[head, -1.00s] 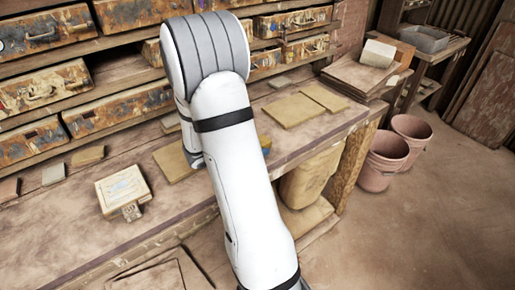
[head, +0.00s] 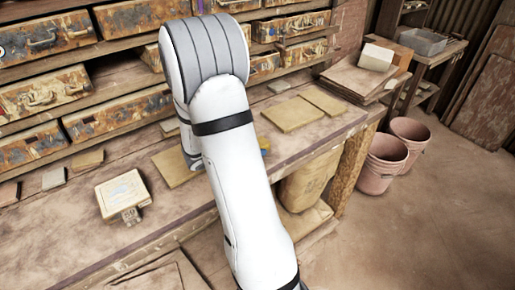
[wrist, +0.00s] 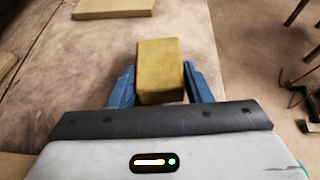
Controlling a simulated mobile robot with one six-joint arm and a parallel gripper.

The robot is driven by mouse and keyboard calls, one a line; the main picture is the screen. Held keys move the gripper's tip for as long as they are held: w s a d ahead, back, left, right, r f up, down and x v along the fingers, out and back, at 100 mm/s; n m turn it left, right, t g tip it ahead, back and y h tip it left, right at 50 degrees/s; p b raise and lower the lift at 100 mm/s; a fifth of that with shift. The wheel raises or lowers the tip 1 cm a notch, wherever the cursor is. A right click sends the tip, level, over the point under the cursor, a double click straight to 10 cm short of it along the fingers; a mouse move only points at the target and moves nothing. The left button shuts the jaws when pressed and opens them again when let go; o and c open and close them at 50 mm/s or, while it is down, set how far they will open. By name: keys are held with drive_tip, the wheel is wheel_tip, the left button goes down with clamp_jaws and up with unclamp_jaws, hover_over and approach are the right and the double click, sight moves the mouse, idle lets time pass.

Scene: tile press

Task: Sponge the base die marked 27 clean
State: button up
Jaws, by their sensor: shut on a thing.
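My gripper (wrist: 160,88) is shut on a yellow sponge (wrist: 158,62), with one blue finger on each side of it in the wrist view. The sponge is above the bench near its front edge. In the head view my arm hides the gripper and the sponge, apart from a small bit of blue and yellow beside the arm.
Flat tan slabs (head: 292,114) lie on the bench (head: 75,235). Shelves of worn drawers (head: 118,115) stand behind. Small tiles (head: 53,178) lie at the back left. Pink buckets (head: 386,160) stand on the floor at the right.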

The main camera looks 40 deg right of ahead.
drive_tip(key=shift+r+p, duration=1.65)
drive_tip(key=shift+r, duration=0.9)
drive_tip(key=shift+s+f, duration=0.1)
